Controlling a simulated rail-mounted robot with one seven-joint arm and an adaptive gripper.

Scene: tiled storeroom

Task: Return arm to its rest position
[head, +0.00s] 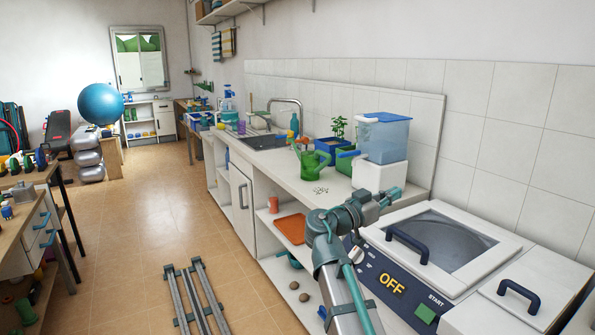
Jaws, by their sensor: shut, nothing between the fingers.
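My arm rises from the bottom of the head view, in front of the counter and just left of the white machine. Its grey and teal links bend to the right at the top. My gripper (389,195) is at the far end, small in the picture, above the back left edge of the machine. It is shut and holds nothing. The exact shape of its fingers is hard to make out.
The white machine (480,229) with an OFF display stands at right. The counter (309,187) holds a green watering can (312,161) and a blue-lidded water container (383,137). Shelves below hold an orange tray (291,229). The tiled floor at left is mostly clear.

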